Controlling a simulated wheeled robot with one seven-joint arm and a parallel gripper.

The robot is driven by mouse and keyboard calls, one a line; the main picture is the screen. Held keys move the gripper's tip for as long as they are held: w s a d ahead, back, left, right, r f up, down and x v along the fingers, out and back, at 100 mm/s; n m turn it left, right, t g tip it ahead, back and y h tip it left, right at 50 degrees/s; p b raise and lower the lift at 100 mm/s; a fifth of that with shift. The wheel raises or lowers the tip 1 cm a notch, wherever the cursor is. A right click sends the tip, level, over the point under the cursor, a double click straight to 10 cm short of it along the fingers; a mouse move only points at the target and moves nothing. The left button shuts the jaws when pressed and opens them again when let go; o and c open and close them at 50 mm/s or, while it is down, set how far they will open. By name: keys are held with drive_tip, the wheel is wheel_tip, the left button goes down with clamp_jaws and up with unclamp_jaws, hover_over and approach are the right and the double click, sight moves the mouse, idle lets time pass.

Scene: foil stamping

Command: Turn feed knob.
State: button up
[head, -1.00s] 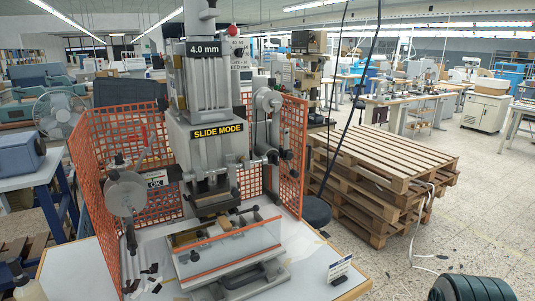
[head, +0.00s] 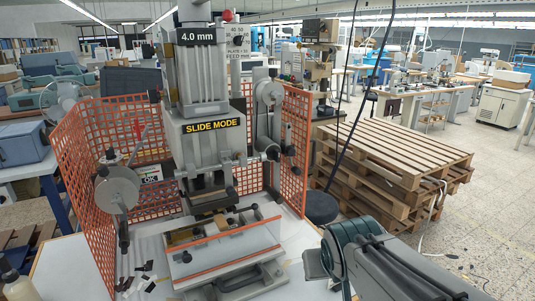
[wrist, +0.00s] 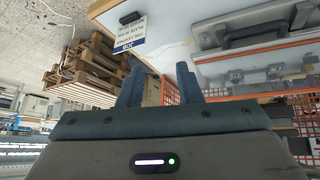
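The grey stamping press (head: 205,150) with its yellow SLIDE MODE label stands on a white table inside orange mesh guards. On the press's right side are a round grey wheel (head: 270,92) and dark round knobs (head: 272,153). A grey disc (head: 117,190) is on the left side. My gripper (head: 314,262) is at the table's right front corner, apart from the press. In the wrist view, its two blue-grey fingers (wrist: 160,84) are spread with nothing held between them.
Orange mesh guards (head: 295,145) flank the press. Stacked wooden pallets (head: 385,165) stand to the right, with a black hanging cable before them. Floor at far right is open.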

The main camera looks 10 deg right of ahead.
drive_tip(key=w+d+r+t, duration=0.2)
drive_tip(key=w+r+t, duration=0.1)
drive_tip(key=w, duration=0.3)
drive_tip(key=w+d+r+t, duration=0.2)
drive_tip(key=w+r+t, duration=0.1)
drive_tip(key=w, duration=0.3)
drive_tip(key=n+t+y, duration=0.4)
drive_tip(key=y, duration=0.3)
approach(279, 153)
drive_tip(key=p+x, duration=0.2)
drive_tip(key=x, duration=0.7)
drive_tip(key=shift+w, duration=0.15)
clamp_jaws()
